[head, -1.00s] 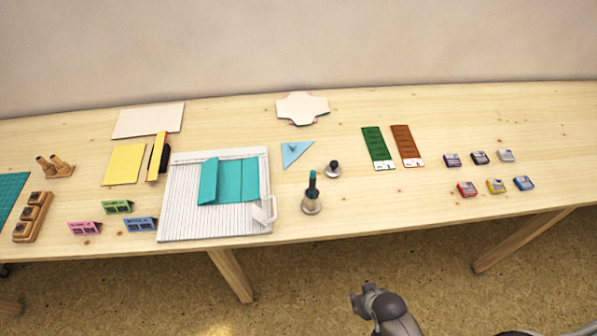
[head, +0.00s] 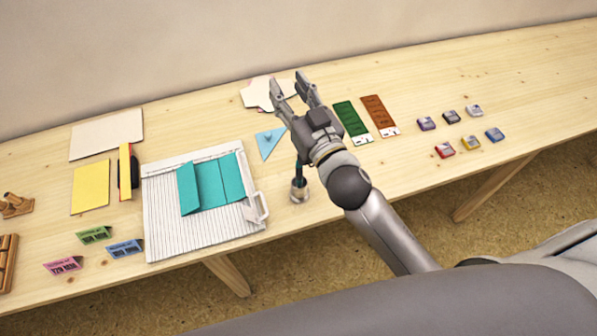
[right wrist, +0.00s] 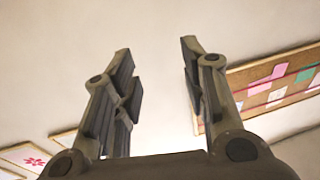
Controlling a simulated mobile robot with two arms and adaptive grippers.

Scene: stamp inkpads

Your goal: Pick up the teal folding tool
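My left gripper is in no current view.
A teal folded sheet (head: 212,183) lies on the scoring board. A blue triangle (head: 268,142) lies behind the holder. Green (head: 351,121) and brown (head: 378,117) strips and several inkpads (head: 471,143) lie to the right. Bare table surrounds the inkpads.

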